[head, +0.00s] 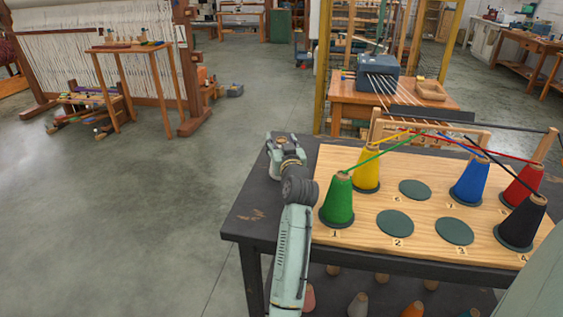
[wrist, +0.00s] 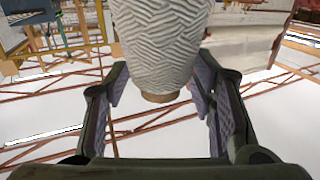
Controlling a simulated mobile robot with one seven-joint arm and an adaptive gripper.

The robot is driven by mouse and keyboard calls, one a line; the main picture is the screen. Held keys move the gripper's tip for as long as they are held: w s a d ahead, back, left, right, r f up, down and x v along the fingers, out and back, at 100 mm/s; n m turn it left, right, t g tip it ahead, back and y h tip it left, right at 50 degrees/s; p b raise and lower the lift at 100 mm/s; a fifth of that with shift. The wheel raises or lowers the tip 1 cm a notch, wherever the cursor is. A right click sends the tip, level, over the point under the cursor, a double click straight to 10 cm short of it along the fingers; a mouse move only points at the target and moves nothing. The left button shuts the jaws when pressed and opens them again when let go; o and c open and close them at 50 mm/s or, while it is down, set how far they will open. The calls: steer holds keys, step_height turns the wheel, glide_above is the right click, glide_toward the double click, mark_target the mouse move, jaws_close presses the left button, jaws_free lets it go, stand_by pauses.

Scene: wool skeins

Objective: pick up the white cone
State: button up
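The white cone (wrist: 160,45) is large and close in the wrist view, wound with ridged white yarn. It appears upside down there, with its narrow tan tip (wrist: 160,97) pointing toward the roof trusses. My gripper (wrist: 160,90) has a finger on each side of the cone's narrow end. The pads lie close to the yarn, but I cannot tell whether they press on it. In the head view my gripper (head: 282,142) is over the back left corner of the dark table. The cone's body cannot be made out there, and its base is outside the wrist view.
A wooden board (head: 345,242) on the dark table (head: 245,225) carries green (head: 338,203), yellow (head: 367,170), blue (head: 469,184), red (head: 524,186) and black (head: 523,222) cones. Threads run from them to a rack behind. Empty green discs (head: 396,223) lie between the cones. Open floor is left.

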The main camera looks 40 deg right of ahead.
jaws_close()
stand_by(0.4)
